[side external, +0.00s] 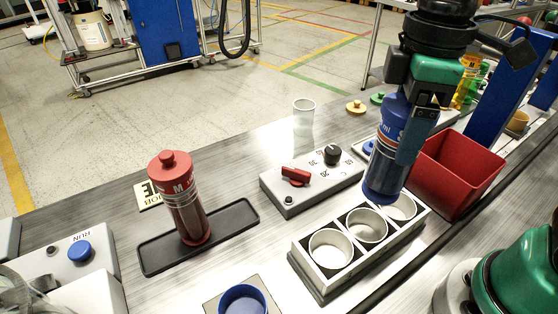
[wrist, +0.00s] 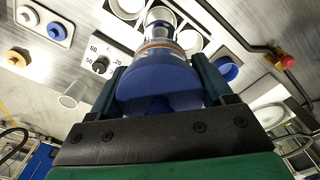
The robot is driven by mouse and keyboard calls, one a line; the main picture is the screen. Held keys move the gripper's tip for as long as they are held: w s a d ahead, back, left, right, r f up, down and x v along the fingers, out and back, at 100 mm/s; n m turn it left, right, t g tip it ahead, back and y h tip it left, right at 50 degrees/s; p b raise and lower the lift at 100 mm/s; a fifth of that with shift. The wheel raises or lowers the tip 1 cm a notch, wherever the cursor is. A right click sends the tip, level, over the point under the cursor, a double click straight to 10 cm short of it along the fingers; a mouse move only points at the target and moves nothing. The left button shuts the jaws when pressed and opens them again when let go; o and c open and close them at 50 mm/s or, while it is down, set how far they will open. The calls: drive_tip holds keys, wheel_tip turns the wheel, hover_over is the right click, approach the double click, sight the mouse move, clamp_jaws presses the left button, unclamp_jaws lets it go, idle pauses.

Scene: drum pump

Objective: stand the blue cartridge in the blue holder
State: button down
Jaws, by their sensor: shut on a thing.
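The blue cartridge (side external: 384,160) has a blue top, a clear body with a silver and orange band, and a blue base. My gripper (side external: 402,140) is shut on its upper part and holds it nearly upright, just above or behind the far end of the white cup rack. In the wrist view the cartridge's blue top (wrist: 157,78) fills the space between my fingers and hides most of its body. The blue holder (side external: 243,300) is a round blue cup on a square plate at the bottom edge, empty and apart from the cartridge.
The rack (side external: 325,278) has three white cups. A red bin (side external: 462,172) stands right of the cartridge. A red cartridge (side external: 184,205) stands on a black tray (side external: 155,258). A control box (side external: 310,183) with a red switch and black knob lies behind the rack.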

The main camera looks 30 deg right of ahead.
wheel_tip(320, 180, up, 8)
drive_tip(key=shift+f, duration=0.1)
drive_tip(key=shift+w+a+r, duration=0.1)
drive_tip(key=shift+a+r, duration=0.05)
drive_tip(key=shift+r, duration=0.2)
drive_tip(key=a+f, duration=0.1)
drive_tip(key=a, duration=2)
wheel_tip(320, 180, down, 20)
drive_tip(key=shift+d+r, duration=0.15)
drive_tip(key=shift+d, duration=0.05)
unclamp_jaws()
